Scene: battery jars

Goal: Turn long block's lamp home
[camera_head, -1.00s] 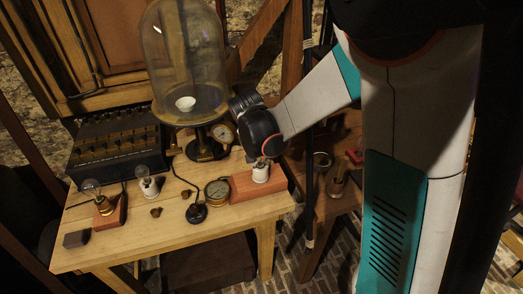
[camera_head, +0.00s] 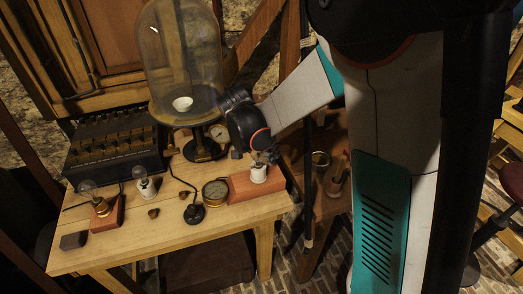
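The long reddish block (camera_head: 241,187) lies at the right end of the wooden table. A white lamp holder (camera_head: 259,175) stands on its right part, with a small glass lamp at its top, mostly hidden by my gripper. My gripper (camera_head: 263,156) points down at this lamp from above, its dark wrist just behind and to the left. The fingers are small and dark here; I cannot tell whether they touch the lamp or how far apart they are.
A shorter block with a bulb (camera_head: 101,206) and a white holder with a bulb (camera_head: 145,184) stand at left. A dark battery case (camera_head: 115,152) stands behind.

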